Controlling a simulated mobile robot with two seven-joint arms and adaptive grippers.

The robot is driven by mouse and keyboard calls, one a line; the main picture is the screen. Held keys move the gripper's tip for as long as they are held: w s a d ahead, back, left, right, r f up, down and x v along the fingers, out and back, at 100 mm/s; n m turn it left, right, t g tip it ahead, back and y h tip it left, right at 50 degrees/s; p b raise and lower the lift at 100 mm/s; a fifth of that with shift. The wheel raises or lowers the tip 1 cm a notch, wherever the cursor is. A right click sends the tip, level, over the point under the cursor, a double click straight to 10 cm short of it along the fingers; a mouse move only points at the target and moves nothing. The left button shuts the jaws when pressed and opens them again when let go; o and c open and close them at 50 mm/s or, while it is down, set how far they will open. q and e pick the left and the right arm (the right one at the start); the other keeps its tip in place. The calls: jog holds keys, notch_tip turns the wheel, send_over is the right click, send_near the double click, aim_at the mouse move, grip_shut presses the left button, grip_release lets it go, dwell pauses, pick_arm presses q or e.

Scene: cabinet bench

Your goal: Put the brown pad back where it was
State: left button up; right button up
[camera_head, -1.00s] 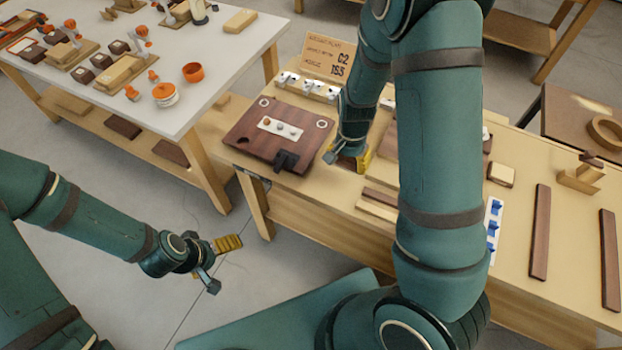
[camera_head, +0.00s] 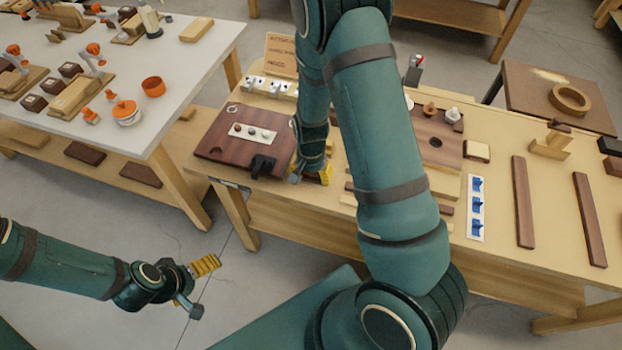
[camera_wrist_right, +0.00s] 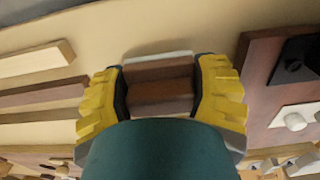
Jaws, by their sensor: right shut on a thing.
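My right gripper (camera_head: 318,172) is low over the bench, just right of the dark brown board with the black handle. In the right wrist view its yellow fingers (camera_wrist_right: 160,95) are shut on the brown pad (camera_wrist_right: 162,90), a small reddish-brown block held between them. A thin white edge shows just beyond the pad; I cannot tell whether the pad touches the bench. In the head view the pad is hidden by the gripper and arm. My left gripper (camera_head: 200,284) hangs over the floor in front of the bench; its opening is unclear.
The dark board (camera_head: 215,150) lies left of the right gripper, with white fixtures (camera_head: 270,88) and a sign (camera_head: 281,55) behind it. Wooden strips lie to the right. Further right are a blue-pegged white strip (camera_head: 476,208) and two long brown bars (camera_head: 522,197).

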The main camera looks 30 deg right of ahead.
jog(key=shift+f, duration=0.95)
jog(key=shift+f, duration=0.2)
jog(key=o, duration=1.1)
jog(key=shift+r, duration=0.1)
